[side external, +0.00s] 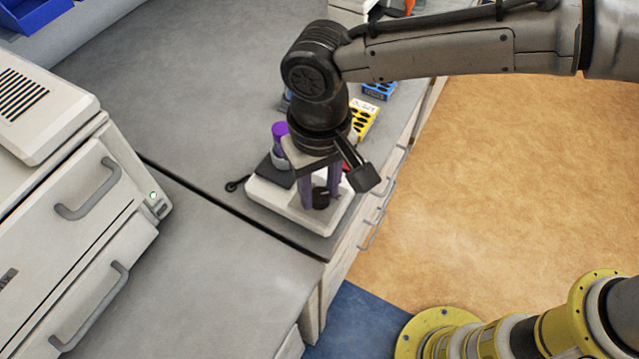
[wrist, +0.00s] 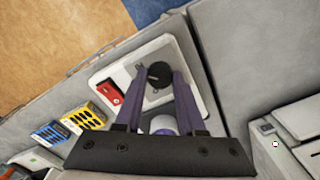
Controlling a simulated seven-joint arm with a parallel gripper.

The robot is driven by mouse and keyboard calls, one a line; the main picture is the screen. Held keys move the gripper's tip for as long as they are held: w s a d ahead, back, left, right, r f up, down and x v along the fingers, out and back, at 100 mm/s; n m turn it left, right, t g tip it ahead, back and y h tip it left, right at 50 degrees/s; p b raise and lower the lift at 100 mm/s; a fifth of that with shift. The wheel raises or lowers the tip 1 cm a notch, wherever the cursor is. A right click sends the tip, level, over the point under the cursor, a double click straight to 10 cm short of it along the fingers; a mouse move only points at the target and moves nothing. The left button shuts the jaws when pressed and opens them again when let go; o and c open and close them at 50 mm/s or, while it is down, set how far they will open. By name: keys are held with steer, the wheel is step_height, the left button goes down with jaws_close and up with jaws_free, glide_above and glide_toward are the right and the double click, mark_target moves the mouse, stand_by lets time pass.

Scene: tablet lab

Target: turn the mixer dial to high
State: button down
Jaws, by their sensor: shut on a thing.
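The mixer (side external: 274,199) is a white, flat-bodied device near the bench's front edge, and it also shows in the wrist view (wrist: 196,75). Its black round dial (side external: 320,199) sits on the top face and shows in the wrist view (wrist: 159,72). My gripper (side external: 319,203) points down over the mixer, its purple fingers on either side of the dial, shut on it. I cannot read any dial mark or setting. A red switch (wrist: 110,96) is beside the dial. A purple-capped tube (side external: 279,143) stands on the mixer's dark platform, partly hidden in the wrist view.
A black cable lies left of the mixer. A white drawer cabinet (side external: 75,215) is at left. The grey bench between is clear.

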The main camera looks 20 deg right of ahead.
mark_target(320, 194)
steer(key=shift+r, duration=0.1)
steer(key=c, duration=0.5)
jaws_free()
step_height(320, 194, up, 14)
stand_by(0.3)
stand_by(0.4)
